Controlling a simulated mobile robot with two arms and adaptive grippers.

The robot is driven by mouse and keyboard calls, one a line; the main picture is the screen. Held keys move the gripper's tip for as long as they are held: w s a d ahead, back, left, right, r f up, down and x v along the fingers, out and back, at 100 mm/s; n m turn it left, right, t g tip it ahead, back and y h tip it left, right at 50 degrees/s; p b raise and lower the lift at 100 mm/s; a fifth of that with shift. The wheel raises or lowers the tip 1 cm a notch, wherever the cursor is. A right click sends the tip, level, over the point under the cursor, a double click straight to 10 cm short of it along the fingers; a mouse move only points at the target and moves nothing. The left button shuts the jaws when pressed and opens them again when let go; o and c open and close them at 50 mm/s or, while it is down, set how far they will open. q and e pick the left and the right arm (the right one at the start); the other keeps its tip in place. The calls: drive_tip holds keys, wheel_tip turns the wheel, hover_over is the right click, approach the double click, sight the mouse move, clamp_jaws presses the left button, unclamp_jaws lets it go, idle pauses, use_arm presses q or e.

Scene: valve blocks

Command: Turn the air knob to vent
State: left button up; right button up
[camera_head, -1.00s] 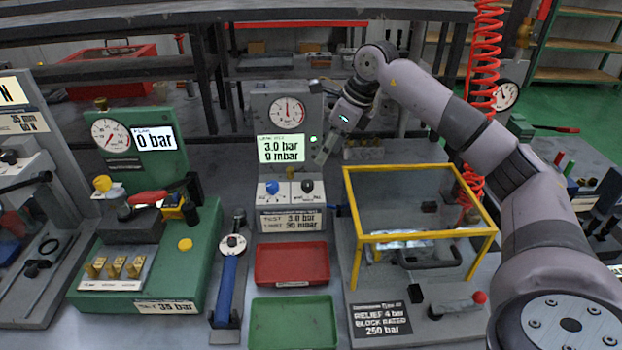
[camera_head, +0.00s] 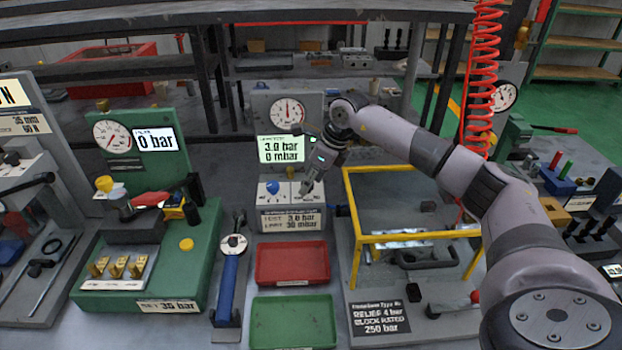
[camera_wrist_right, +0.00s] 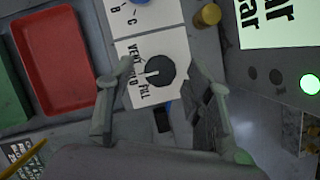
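The dark round air knob (camera_wrist_right: 160,71) sits on a white panel marked VENT, HOLD and FILL in the right wrist view. Its pale pointer line faces the label side, near HOLD. My right gripper (camera_wrist_right: 162,66) is open, with one fingertip on each side of the knob; I cannot tell whether they touch it. In the head view my right gripper (camera_head: 308,190) is at the test unit's front panel (camera_head: 290,220) and covers the knob. A blue knob (camera_head: 272,187) is left of it. The display (camera_head: 281,149) reads 3.0 bar, 0 mbar. My left gripper is not in view.
A red tray (camera_head: 292,281) and a green tray (camera_head: 292,340) lie in front of the unit. A yellow-framed guard (camera_head: 425,236) stands close on the right, under my right arm. A brass-coloured knob (camera_wrist_right: 208,15) is near the panel.

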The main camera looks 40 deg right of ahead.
clamp_jaws()
idle(0.4)
drive_tip(key=shift+m, duration=0.3)
drive_tip(key=m, duration=0.1)
drive_tip(key=m+h, duration=0.1)
drive_tip(key=m, duration=0.1)
drive_tip(key=shift+a+t+h, duration=0.15)
drive_tip(key=shift+t+h, duration=0.15)
drive_tip(key=shift+a+m+h+b, duration=0.1)
drive_tip(key=shift+m+h+b, duration=0.35)
drive_tip(key=shift+m, duration=0.9)
drive_tip(key=shift+a+m+h+b, duration=0.1)
drive_tip(key=shift+m+h+b, duration=0.35)
drive_tip(key=shift+m, duration=0.9)
drive_tip(key=shift+o, duration=0.5)
unclamp_jaws()
drive_tip(key=shift+s, duration=0.1)
